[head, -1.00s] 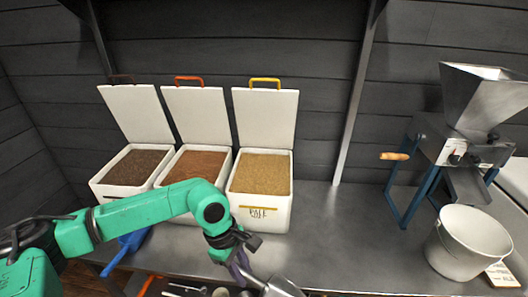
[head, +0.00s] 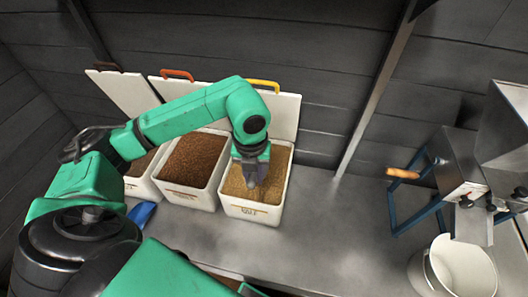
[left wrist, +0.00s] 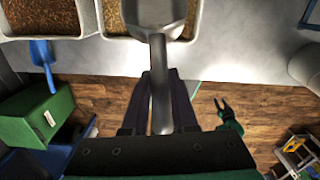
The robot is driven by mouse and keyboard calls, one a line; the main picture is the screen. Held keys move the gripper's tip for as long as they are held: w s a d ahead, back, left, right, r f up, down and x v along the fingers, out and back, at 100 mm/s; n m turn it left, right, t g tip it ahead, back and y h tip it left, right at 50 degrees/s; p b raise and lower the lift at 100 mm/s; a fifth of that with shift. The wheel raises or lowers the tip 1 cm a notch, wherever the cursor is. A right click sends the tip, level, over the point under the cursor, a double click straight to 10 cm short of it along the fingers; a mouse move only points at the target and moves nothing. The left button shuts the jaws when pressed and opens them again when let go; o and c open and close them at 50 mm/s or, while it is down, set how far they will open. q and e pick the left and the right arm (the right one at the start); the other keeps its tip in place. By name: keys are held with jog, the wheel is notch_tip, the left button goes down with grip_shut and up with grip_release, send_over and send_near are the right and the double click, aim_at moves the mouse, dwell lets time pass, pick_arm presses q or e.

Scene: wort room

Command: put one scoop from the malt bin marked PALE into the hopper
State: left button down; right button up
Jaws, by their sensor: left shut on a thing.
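The bin marked PALE (head: 246,213) stands open at the right end of a row of white bins, holding light tan malt (head: 268,185). My left gripper (head: 249,158) is over this bin, shut on the handle of a metal scoop (left wrist: 159,80). The scoop's bowl (left wrist: 157,12) points into the bin's opening; its tip is cut off in the left wrist view. I cannot tell whether it touches the grain. The grey hopper (head: 507,125) sits atop the mill at far right, partly out of frame. My right gripper (left wrist: 223,106) is low, empty and apart-jawed in the left wrist view.
Two bins of darker malt stand to the left, the nearer one with red-brown malt (head: 196,160). A white bucket (head: 450,268) stands below the mill's spout. The bench (head: 335,220) between bins and mill is clear.

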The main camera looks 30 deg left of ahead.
pick_arm(q)
jog(key=shift+s+f, duration=0.15)
jog(key=shift+f, duration=0.05)
jog(key=shift+g, duration=0.4)
jog(key=f+b, duration=0.3)
jog(key=f, duration=0.1)
jog(key=f+b, duration=0.3)
jog(key=f, duration=0.1)
jog(key=w+a+f+b, duration=0.1)
jog(key=f+b, duration=0.3)
jog(key=shift+f, duration=0.3)
jog(key=w+b, duration=0.1)
jog(key=w+a+f+t+b, duration=0.1)
jog(key=b, duration=0.1)
jog(key=w+a+f+t+b, duration=0.1)
jog(key=w+b, duration=0.1)
jog(key=shift+w+f+y, duration=0.1)
jog(key=shift+f+y, duration=0.15)
jog(key=shift+y, duration=0.05)
jog(key=s+d+r+t+y+b, duration=0.1)
jog(key=s+d+r+t, duration=0.1)
jog(key=s+r+t, duration=0.2)
jog(key=shift+s+d+r+y, duration=0.3)
jog(key=shift+s+r, duration=0.5)
jog(key=shift+r, duration=0.85)
pick_arm(e)
notch_tip(320, 180, down, 16)
jog(key=s, duration=0.1)
jog(key=shift+s, duration=0.1)
